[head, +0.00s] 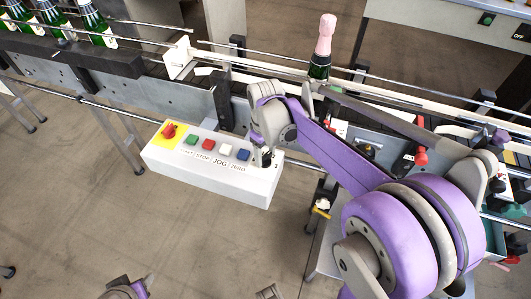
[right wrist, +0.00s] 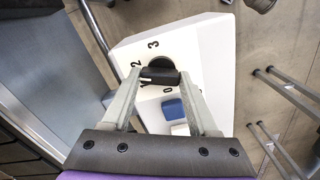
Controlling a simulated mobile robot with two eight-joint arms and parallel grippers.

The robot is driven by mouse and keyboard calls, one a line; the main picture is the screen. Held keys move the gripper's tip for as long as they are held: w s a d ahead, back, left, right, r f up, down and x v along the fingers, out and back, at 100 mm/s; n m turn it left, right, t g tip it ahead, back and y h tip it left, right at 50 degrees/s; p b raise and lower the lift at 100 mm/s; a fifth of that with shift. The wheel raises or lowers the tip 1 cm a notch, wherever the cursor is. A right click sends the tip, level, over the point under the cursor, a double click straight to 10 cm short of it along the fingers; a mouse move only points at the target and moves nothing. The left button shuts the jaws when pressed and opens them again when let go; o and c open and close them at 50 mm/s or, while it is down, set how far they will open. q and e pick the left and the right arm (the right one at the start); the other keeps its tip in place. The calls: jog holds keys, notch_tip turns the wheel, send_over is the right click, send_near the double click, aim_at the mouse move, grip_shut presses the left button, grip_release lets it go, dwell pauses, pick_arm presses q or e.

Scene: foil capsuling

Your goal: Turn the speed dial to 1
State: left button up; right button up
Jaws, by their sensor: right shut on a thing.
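The speed dial (right wrist: 158,72) is a black knob on the white control box (right wrist: 199,62). White face numbers 3, 2, 1 and 0 are printed in black around it in the right wrist view. My right gripper (right wrist: 158,79) is shut on the dial's raised grip, one fingertip on each side. I cannot tell surely which number the dial points to. In the head view my right gripper (head: 263,158) reaches down to the right end of the box and mostly hides the dial. Parts of my left arm seem to show at the bottom edge; its fingers are not clear.
The box carries a red knob (head: 169,131) on yellow, and green (head: 191,140), red (head: 208,144), white (head: 225,149) and blue (head: 243,155) buttons. A conveyor (head: 110,85) runs behind. A pink-capped bottle (head: 321,62) stands on it. Floor before the box is clear.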

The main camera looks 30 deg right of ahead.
aim_at(265, 156)
jog(key=n, duration=0.5)
jog(key=shift+w+n, duration=0.1)
jog(key=shift+n, duration=2.4)
jog(key=o, duration=1.4)
notch_tip(265, 156, up, 11)
jog(key=shift+f+p, duration=0.1)
jog(key=shift+p, duration=0.45)
